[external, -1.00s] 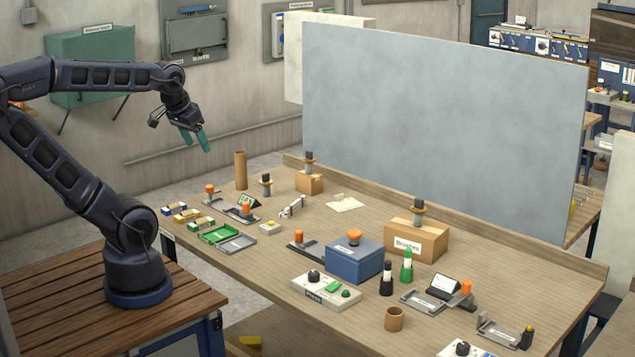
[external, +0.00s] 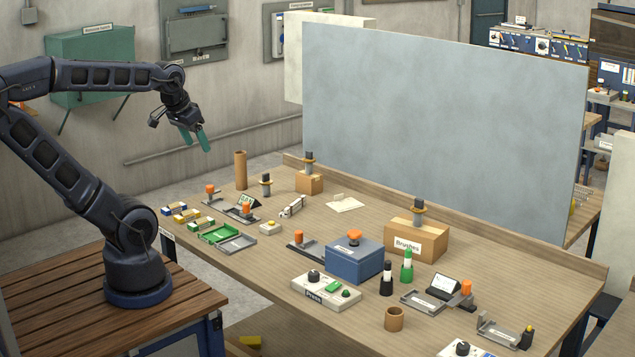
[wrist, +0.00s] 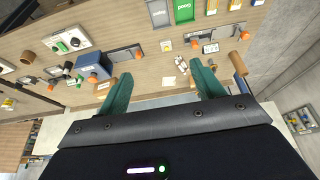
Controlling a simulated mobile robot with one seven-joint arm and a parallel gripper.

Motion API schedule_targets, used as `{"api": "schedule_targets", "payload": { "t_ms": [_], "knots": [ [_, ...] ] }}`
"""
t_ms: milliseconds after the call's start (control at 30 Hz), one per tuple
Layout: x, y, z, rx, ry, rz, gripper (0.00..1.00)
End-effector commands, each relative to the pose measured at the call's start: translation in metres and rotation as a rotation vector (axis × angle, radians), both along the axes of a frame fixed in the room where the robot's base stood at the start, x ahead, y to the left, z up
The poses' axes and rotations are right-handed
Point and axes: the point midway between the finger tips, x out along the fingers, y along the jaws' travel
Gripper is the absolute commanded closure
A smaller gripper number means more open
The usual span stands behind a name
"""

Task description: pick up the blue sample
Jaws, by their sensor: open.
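A small block with a blue part, which looks like the blue sample (external: 172,210), lies at the left end of the workbench in the external view. It is in a short row with a yellow block (external: 186,216) and a green-marked block (external: 200,222). My gripper (external: 197,142) hangs in the air above and behind the row, tilted down, with green fingers. It is open and empty; the fingers also stand apart in the wrist view (wrist: 162,86).
A green tray (external: 218,231) and a grey tray (external: 238,243) lie just right of the blocks. A brown cylinder (external: 240,170) stands upright behind. A blue box (external: 355,262), a button panel (external: 326,290) and the Brushes carton (external: 415,243) stand farther right. A tall grey panel (external: 440,130) rises behind the bench.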

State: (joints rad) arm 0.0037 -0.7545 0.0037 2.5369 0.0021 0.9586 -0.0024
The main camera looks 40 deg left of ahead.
Motion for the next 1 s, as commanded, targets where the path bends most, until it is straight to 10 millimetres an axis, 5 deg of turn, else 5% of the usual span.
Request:
{"api": "schedule_targets", "payload": {
  "t_ms": [167,367,667,1000],
  "knots": [
    [0.000,0.000,0.000,0.000,0.000,0.000,0.33],
    [0.000,0.000,0.000,0.000,0.000,0.000,0.00],
    [0.005,0.003,0.000,-0.008,0.011,0.022,0.00],
    [0.056,0.043,-0.007,-0.098,0.132,0.252,0.00]
  ]
}}
